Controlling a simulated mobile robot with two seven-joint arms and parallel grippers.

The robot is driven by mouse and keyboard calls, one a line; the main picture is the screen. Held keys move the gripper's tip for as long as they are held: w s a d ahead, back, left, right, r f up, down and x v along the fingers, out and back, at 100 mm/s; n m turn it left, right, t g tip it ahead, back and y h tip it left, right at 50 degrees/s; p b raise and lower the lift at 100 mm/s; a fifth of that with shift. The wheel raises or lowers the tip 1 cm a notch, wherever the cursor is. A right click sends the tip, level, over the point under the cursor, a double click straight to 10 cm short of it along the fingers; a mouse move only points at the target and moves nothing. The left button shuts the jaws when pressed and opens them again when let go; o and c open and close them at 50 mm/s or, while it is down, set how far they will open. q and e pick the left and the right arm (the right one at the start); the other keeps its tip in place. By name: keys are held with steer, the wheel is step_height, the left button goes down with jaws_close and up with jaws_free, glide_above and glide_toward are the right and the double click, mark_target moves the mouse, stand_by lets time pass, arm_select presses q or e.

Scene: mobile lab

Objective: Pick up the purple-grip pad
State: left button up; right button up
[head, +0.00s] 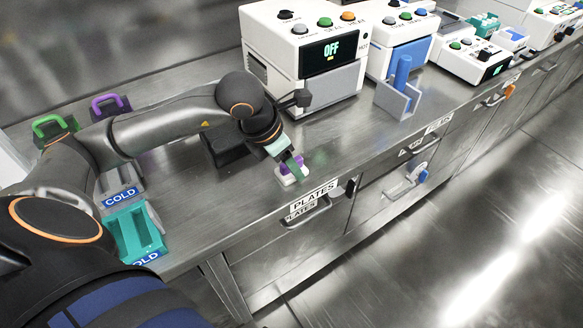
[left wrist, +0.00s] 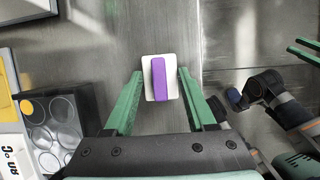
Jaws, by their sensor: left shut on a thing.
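The purple-grip pad (head: 288,178), a white block with a purple strip on top, is at the counter's front edge above the PLATES label in the head view. In the left wrist view the pad (left wrist: 160,78) lies between the two green fingers of my left gripper (left wrist: 158,75). My left gripper (head: 291,164) is shut on it, reaching down from above. In the head view a finger hides part of the pad. I cannot tell whether the pad's underside touches the counter. At the right of the left wrist view, parts of another arm show, partly cut off.
A white machine reading OFF (head: 300,50) stands behind the pad. A black rack with round wells (left wrist: 55,125) is left of my gripper in the left wrist view. Green (head: 52,127) and purple (head: 109,105) handles and COLD-labelled holders (head: 122,197) are at the left.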

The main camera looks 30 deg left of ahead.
arm_select(q)
steer(key=c, duration=0.7)
steer(key=shift+o, duration=0.2)
steer(key=shift+r, duration=0.1)
